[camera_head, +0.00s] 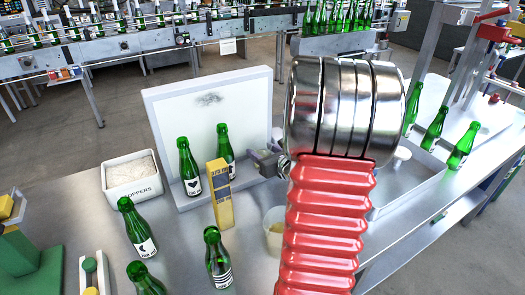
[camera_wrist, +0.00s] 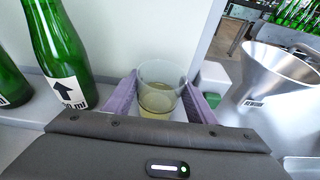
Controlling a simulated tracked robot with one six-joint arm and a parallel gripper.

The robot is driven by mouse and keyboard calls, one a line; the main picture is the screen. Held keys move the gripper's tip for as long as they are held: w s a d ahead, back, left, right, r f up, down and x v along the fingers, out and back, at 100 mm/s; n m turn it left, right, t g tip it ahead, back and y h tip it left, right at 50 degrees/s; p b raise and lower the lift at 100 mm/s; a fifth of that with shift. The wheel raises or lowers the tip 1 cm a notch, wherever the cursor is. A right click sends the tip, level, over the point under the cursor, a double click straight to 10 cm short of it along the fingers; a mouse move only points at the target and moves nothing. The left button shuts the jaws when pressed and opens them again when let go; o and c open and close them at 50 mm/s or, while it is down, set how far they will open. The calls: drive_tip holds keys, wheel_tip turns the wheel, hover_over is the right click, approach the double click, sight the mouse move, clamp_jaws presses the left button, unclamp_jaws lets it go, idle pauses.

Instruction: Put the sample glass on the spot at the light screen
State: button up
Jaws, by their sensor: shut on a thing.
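The sample glass (camera_wrist: 160,92) is a clear tumbler with a little pale yellow liquid. In the wrist view it stands upright between the two purple fingers of my gripper (camera_wrist: 161,103), which is shut on it. The light screen (camera_head: 262,100) is a white upright panel with a grey smudge and a ledge. In the head view my gripper (camera_head: 265,162) is at the panel's lower right end, partly hidden by my red arm. I cannot make out the glass there, nor the spot. Whether the glass touches the surface below, I cannot tell.
Green bottles stand on the ledge (camera_head: 189,165) (camera_head: 226,148), one close left of my gripper. A yellow block (camera_head: 220,195) stands in front. A pale cup (camera_head: 273,232) is beside my arm. A white stoppers box (camera_head: 131,180) is left. A metal vessel (camera_wrist: 278,85) stands right.

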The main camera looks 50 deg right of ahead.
drive_tip(key=o, duration=1.3)
drive_tip(key=shift+s+r, duration=0.1)
drive_tip(key=shift+r, duration=0.05)
drive_tip(key=v, duration=1.2)
